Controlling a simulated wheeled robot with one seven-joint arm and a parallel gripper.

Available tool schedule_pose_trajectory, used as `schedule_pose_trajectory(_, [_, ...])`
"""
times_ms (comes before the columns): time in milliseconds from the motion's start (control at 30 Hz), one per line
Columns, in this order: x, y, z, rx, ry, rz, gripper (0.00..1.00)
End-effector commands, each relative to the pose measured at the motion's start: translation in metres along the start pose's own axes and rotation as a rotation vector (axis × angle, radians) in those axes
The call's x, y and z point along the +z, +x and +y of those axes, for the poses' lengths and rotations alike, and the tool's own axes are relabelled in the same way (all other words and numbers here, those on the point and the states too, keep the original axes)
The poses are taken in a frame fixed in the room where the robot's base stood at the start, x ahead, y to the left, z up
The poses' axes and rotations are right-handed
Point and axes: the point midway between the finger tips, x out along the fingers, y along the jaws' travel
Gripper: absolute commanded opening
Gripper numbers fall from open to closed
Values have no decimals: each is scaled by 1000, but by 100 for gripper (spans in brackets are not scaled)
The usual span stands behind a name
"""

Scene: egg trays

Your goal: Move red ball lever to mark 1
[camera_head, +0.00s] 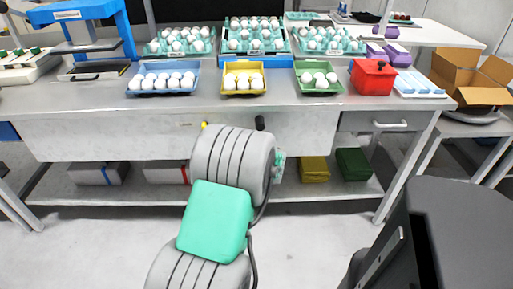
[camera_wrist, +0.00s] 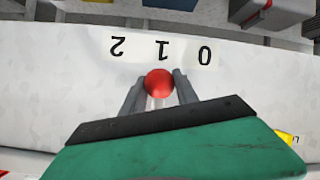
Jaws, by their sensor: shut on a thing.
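In the wrist view, the red ball (camera_wrist: 159,83) of the lever sits between the two fingers of my gripper (camera_wrist: 160,88), which is shut on it. A pale stem shows below the ball. A white label strip carries the upside-down marks 2 (camera_wrist: 117,46), 1 (camera_wrist: 162,50) and 0 (camera_wrist: 204,55). The ball is almost in line with mark 1, between the marks 2 and 0 sideways. In the head view my arm hides the ball, the marks and the gripper at the table's front panel (camera_head: 100,136).
A yellow part (camera_wrist: 286,135) shows at the wrist view's right edge. In the head view, a black knob (camera_head: 260,122) stands just right of my arm. Blue (camera_head: 196,75), yellow (camera_head: 227,91) and green (camera_head: 299,90) egg trays and a red box (camera_head: 372,80) stand on the table.

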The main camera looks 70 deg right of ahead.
Motion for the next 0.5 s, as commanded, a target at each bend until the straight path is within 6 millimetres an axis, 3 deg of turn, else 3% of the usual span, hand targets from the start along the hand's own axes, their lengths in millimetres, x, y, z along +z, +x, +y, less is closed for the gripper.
schedule_pose_trajectory(67, [1, 0, 2, 4, 1, -3, 0])
schedule_pose_trajectory(100, [1, 0, 2, 4, 1, -3, 38])
schedule_pose_trajectory(333, [0, 0, -2, -2, -1, 0, 57])
schedule_pose_trajectory(500, [-1, 0, -3, -3, -1, 1, 58])
